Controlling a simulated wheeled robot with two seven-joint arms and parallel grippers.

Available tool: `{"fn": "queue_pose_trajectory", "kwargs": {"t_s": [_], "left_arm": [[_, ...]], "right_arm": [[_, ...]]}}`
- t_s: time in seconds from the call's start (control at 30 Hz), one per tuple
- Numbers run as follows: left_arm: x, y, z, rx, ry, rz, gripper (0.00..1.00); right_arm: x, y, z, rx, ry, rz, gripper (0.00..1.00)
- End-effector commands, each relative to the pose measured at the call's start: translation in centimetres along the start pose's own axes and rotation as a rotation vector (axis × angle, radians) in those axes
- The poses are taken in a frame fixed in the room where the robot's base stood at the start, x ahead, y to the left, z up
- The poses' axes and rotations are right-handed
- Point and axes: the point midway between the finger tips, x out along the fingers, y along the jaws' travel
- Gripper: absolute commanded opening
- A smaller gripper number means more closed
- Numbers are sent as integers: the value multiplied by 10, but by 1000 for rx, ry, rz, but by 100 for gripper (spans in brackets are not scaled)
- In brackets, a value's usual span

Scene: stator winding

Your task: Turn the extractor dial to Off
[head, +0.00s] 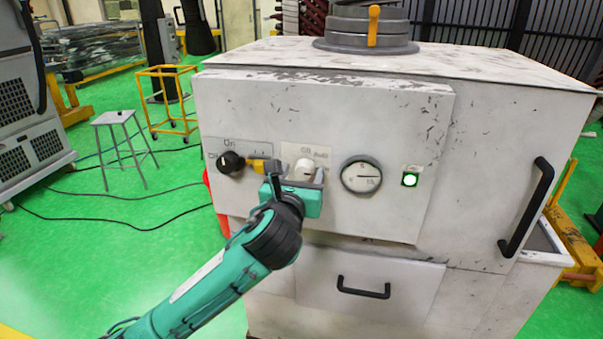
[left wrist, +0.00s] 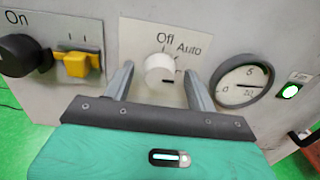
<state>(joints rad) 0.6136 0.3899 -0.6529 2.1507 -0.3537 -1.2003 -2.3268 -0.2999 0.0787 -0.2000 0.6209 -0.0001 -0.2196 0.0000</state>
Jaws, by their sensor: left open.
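The extractor dial (head: 305,169) is a white round knob on the front panel of the white cabinet. In the left wrist view the dial (left wrist: 159,66) sits below the printed words Off and Auto. A small dark mark shows on its lower right side; another label there is partly hidden, so I cannot tell its exact setting. My left gripper (head: 298,173) is open in front of the panel. In the left wrist view its fingers (left wrist: 159,72) stand on either side of the dial, with gaps visible on both sides.
A black knob (head: 230,162) and a yellow switch (head: 258,165) sit left of the dial. A round gauge (head: 361,176) and a lit green button (head: 410,180) sit to its right. A drawer handle (head: 363,288) is below, and a black door handle (head: 527,207) sticks out at right.

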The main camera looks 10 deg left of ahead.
Motion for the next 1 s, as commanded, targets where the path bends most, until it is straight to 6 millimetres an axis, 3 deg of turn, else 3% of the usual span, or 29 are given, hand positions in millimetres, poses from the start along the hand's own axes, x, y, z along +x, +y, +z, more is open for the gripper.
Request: {"fn": "queue_pose_trajectory", "kwargs": {"t_s": [0.27,0.5,0.53,1.0], "left_arm": [[2,0,0,0,0,0,57],[2,0,0,0,0,0,14],[2,0,0,0,0,0,13],[1,0,2,-118,1,-1,13]], "right_arm": [[0,0,1,0,-1,0,36],[0,1,1,0,-2,1,36],[0,1,1,0,-2,1,36],[-13,2,0,-1,-3,2,36]]}}
